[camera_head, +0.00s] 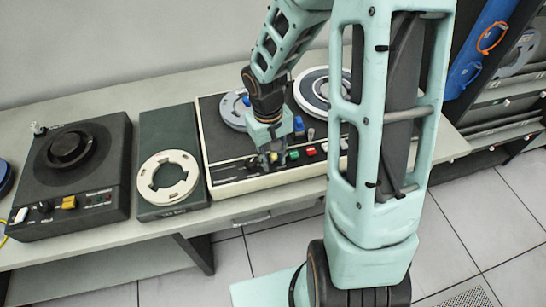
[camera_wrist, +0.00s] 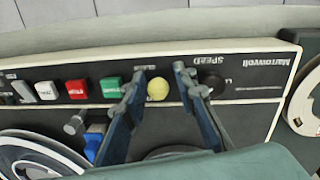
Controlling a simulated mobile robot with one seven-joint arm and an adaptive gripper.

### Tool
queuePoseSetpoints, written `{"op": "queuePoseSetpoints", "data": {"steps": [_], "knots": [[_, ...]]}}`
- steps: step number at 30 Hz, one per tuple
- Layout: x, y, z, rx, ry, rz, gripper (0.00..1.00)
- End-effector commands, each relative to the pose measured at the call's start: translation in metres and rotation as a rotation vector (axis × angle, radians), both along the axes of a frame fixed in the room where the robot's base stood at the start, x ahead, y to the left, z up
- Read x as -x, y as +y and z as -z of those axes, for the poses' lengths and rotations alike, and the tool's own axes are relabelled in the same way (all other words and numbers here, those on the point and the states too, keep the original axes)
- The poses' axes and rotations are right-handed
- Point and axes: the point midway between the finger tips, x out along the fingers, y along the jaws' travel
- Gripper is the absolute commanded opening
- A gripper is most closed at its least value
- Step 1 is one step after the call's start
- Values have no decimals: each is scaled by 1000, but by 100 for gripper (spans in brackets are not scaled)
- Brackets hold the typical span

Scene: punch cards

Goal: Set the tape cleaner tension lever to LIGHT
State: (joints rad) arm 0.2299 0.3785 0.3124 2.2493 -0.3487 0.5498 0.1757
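My gripper (camera_head: 269,160) is over the front panel of a two-reel tape machine (camera_head: 232,182). In the wrist view my gripper (camera_wrist: 159,72) is open, its two fingers apart with a yellow round button (camera_wrist: 157,90) showing between them. I cannot tell whether they touch the panel. A grey lever-like part (camera_wrist: 75,123) stands beside a blue block (camera_wrist: 94,142); in the head view the grey part (camera_head: 311,134) is right of my gripper. A dark knob (camera_wrist: 211,87) sits by the SPEED lettering. No LIGHT marking is legible, and I cannot tell which part is the tension lever.
Green (camera_wrist: 110,86), red (camera_wrist: 77,89) and white (camera_wrist: 46,90) buttons line the panel. A flat dark unit with a white ring (camera_head: 168,177) and a black machine (camera_head: 75,205) stand to the left. My arm hides part of the right reel (camera_head: 312,91).

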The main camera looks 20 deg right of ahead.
Motion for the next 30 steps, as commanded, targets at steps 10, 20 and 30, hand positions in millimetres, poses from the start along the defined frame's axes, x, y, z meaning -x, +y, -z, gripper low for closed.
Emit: {"op": "queuePoseSetpoints", "data": {"steps": [10,20,30], "knots": [[0,0,0,0,-1,0,0],[-3,0,-3,-1,34,1,0],[-11,0,-5,1,226,1,0]]}}
